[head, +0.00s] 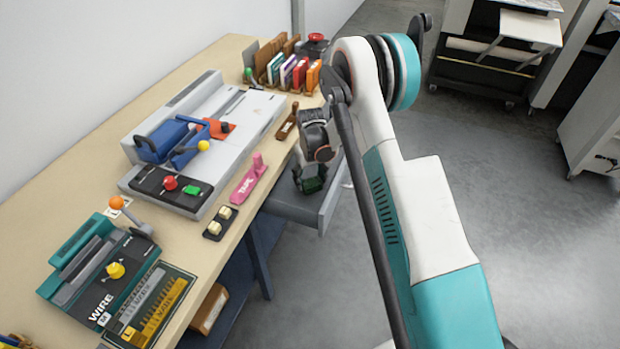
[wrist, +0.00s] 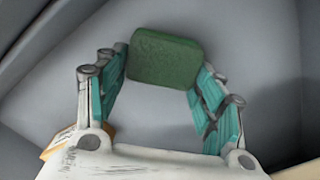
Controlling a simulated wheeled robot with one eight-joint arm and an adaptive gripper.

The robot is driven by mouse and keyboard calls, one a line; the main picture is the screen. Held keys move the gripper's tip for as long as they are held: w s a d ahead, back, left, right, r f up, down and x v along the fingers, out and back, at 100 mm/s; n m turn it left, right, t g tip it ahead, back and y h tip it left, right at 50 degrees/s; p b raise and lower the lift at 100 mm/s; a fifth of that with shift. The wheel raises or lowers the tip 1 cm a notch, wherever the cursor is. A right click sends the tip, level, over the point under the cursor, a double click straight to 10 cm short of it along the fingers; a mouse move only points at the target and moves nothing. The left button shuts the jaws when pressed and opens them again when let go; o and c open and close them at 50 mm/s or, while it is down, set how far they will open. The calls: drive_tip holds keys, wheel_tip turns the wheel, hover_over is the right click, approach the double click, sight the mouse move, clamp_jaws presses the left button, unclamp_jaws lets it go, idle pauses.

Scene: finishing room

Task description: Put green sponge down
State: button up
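The green sponge (wrist: 165,57) is a rounded block between my gripper's (wrist: 163,68) two teal fingers in the wrist view. The fingers meet its left and right sides, so the gripper looks shut on it. In the head view my gripper (head: 310,178) points down over the open grey drawer (head: 328,208) under the table's edge. The sponge is dark and small there, partly hidden by the fingers. Grey drawer surfaces (wrist: 268,70) lie behind it in the wrist view. I cannot tell whether the sponge touches the drawer's floor.
The wooden table (head: 50,215) carries a grey machine (head: 240,120), a pink tape holder (head: 248,180), a teal wire machine (head: 100,270) and a rack of colored books (head: 290,70). Open floor (head: 490,180) lies to the right, with cabinets (head: 480,70) beyond.

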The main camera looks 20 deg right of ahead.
drive_tip(key=shift+o, duration=0.2)
drive_tip(key=shift+r, duration=0.15)
wheel_tip(320, 180, up, 12)
drive_tip(key=p, duration=0.4)
wheel_tip(320, 180, up, 15)
drive_tip(key=t, duration=0.2)
hover_over(310, 179)
drive_tip(key=s, duration=0.6)
drive_tip(key=s+r+t, duration=0.1)
drive_tip(key=s+r, duration=0.6)
drive_tip(key=r, duration=0.2)
drive_tip(key=s+r+m+t, duration=0.1)
drive_tip(key=s+r+t, duration=0.1)
drive_tip(key=s, duration=0.9)
drive_tip(key=s+r+t, duration=0.2)
drive_tip(key=s, duration=0.9)
drive_tip(key=shift+s+d+m, duration=0.15)
drive_tip(key=shift+s+m, duration=0.1)
drive_tip(key=shift+m, duration=0.15)
drive_tip(key=shift+o, duration=0.6)
